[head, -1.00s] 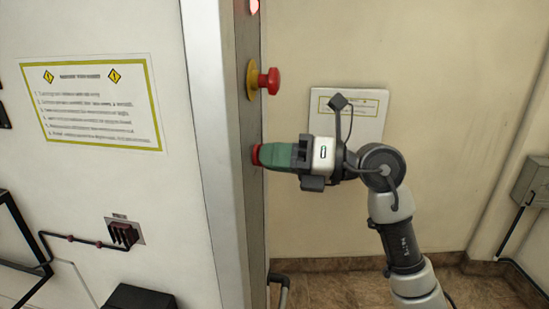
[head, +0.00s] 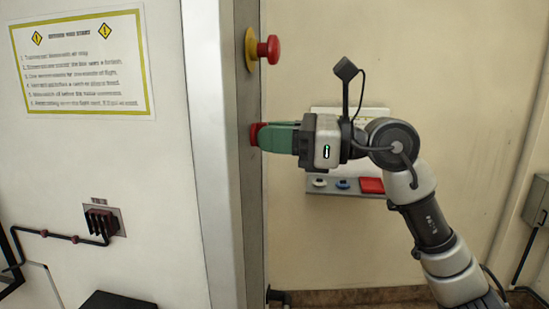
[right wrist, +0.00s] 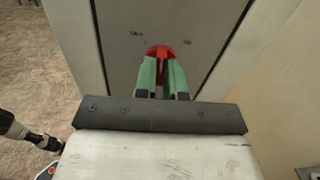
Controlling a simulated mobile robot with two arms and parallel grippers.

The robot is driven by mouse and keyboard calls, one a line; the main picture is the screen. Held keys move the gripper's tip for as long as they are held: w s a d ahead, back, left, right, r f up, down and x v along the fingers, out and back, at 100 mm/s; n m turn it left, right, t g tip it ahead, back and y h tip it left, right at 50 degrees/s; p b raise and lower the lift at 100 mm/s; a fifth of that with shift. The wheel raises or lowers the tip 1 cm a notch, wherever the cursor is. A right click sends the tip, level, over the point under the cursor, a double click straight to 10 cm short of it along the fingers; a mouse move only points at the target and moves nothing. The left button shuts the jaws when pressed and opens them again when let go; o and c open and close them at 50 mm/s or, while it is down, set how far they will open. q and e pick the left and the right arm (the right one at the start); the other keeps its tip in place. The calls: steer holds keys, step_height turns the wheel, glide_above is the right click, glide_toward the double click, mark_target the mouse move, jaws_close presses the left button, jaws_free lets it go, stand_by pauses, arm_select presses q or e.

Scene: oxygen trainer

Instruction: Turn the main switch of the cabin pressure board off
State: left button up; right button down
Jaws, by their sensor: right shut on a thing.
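A red rotary switch knob (head: 255,133) sits on the narrow side face of the tall grey cabinet (head: 247,200). My right gripper (head: 265,137) reaches it from the right, with its green fingers shut on the knob. In the right wrist view the red knob (right wrist: 160,52) shows between the green fingertips (right wrist: 161,72), with small, unreadable labels on the panel to either side. The fingers hide part of the knob. My left gripper is in neither current view.
A red mushroom button (head: 269,49) on a yellow base stands out above the knob. Behind my right gripper, a wall ledge (head: 335,193) carries small coloured items. A grey box (head: 537,212) hangs at far right. A notice (head: 82,65) is on the left cabinet face.

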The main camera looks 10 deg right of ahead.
steer(key=shift+n+b, duration=2.7)
steer(key=shift+n, duration=1.3)
steer(key=shift+r, duration=0.1)
steer(key=c, duration=1.2)
jaws_free()
steer(key=shift+d, duration=0.1)
steer(key=b+v, duration=0.3)
steer(key=v, duration=0.7)
steer(key=shift+d, duration=0.35)
